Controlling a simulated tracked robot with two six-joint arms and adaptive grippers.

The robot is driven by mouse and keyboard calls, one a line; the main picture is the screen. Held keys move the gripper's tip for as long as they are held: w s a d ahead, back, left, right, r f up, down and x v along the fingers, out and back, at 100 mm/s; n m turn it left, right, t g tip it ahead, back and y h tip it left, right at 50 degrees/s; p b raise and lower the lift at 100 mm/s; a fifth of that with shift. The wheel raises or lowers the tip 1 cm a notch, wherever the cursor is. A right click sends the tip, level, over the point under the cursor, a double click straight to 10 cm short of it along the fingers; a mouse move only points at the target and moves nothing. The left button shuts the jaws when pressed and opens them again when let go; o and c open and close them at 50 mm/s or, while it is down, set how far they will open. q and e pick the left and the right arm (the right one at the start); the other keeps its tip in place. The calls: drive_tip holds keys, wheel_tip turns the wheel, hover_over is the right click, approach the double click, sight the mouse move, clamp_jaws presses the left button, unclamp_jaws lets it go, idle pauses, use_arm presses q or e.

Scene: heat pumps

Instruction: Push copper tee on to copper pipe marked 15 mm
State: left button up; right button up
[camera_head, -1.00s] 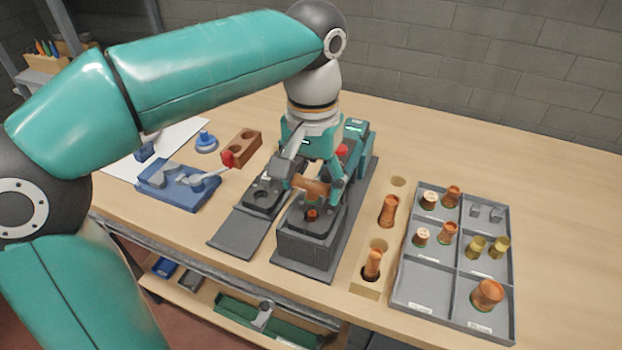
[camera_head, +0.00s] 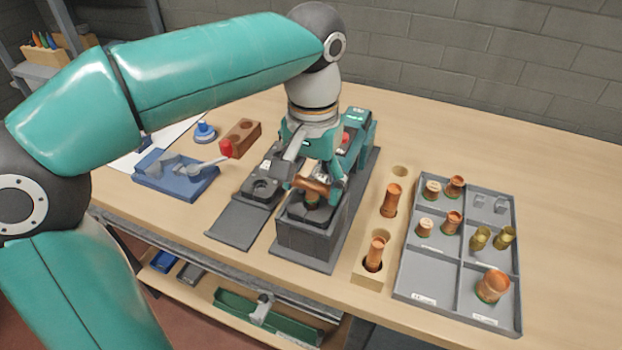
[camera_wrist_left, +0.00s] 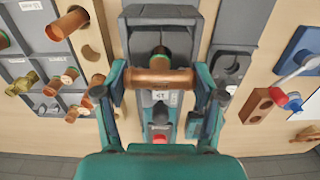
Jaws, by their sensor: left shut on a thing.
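My left gripper (camera_head: 312,184) is shut on the copper tee (camera_head: 311,187), one finger at each end of its run. The tee lies level, just above the grey block fixture (camera_head: 305,238). In the left wrist view the tee (camera_wrist_left: 158,78) spans the two fingers, and a short copper piece with a green ring (camera_wrist_left: 160,54) shows beside it. In the head view a dark green ring sits under the tee, at the fixture's top. The pipe end is mostly hidden there; I cannot tell how far the tee is on it. A small label (camera_wrist_left: 160,97) is too blurred to read surely. My right gripper is out of view.
A wooden rack (camera_head: 368,272) holds upright copper pieces right of the fixture. A grey divided tray (camera_head: 425,272) with copper and brass fittings stands further right. A blue tool with a red-tipped lever (camera_head: 175,182) and a wooden block (camera_head: 240,138) are left. The back right bench is clear.

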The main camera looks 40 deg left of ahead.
use_arm(q)
drive_tip(key=shift+f+b, duration=0.9)
drive_tip(key=shift+f, duration=0.3)
idle(0.6)
drive_tip(key=o, duration=1.2)
drive_tip(key=shift+c, duration=0.2)
wheel_tip(320, 180, up, 11)
drive_tip(key=shift+w+d+r, duration=0.1)
drive_tip(key=shift+r, duration=0.35)
